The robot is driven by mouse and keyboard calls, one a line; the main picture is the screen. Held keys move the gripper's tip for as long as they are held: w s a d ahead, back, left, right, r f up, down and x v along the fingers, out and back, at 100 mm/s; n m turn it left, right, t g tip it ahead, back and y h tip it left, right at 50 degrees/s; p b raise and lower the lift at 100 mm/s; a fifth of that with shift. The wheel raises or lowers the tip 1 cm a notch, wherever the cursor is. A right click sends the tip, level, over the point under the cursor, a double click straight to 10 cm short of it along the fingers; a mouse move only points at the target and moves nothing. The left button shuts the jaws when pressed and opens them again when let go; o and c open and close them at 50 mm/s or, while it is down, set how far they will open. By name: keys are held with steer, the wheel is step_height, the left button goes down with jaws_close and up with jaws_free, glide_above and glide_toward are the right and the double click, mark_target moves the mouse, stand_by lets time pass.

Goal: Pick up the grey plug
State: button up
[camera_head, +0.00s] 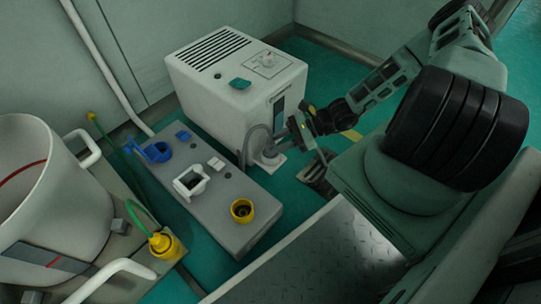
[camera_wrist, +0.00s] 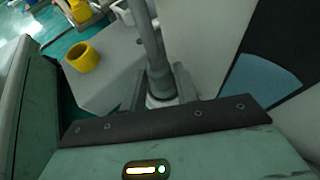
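The grey plug (camera_head: 270,151) stands upright at the foot of the white box, on a small white base plate (camera_head: 268,166). A grey cable (camera_head: 248,137) loops from its top. In the wrist view the grey plug (camera_wrist: 158,84) rises between the two dark fingers of my gripper (camera_wrist: 163,88), with a pale ring at its bottom. In the head view my gripper (camera_head: 288,138) reaches it from the right. The fingers stand on both sides of the plug; whether they press on it is not clear.
The white box (camera_head: 205,75) stands just behind the plug. A grey block (camera_head: 225,215) to the left carries a blue socket (camera_head: 157,152), a white socket (camera_head: 190,182) and a yellow socket (camera_head: 242,211). A yellow plug (camera_head: 165,244) on a green cable and a large white vessel (camera_head: 50,200) are farther left.

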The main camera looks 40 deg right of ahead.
steer(key=shift+b+x, duration=0.45)
steer(key=shift+x, duration=0.6)
steer(key=shift+a+f, duration=0.1)
steer(key=c, duration=0.7)
steer(key=shift+o, duration=0.2)
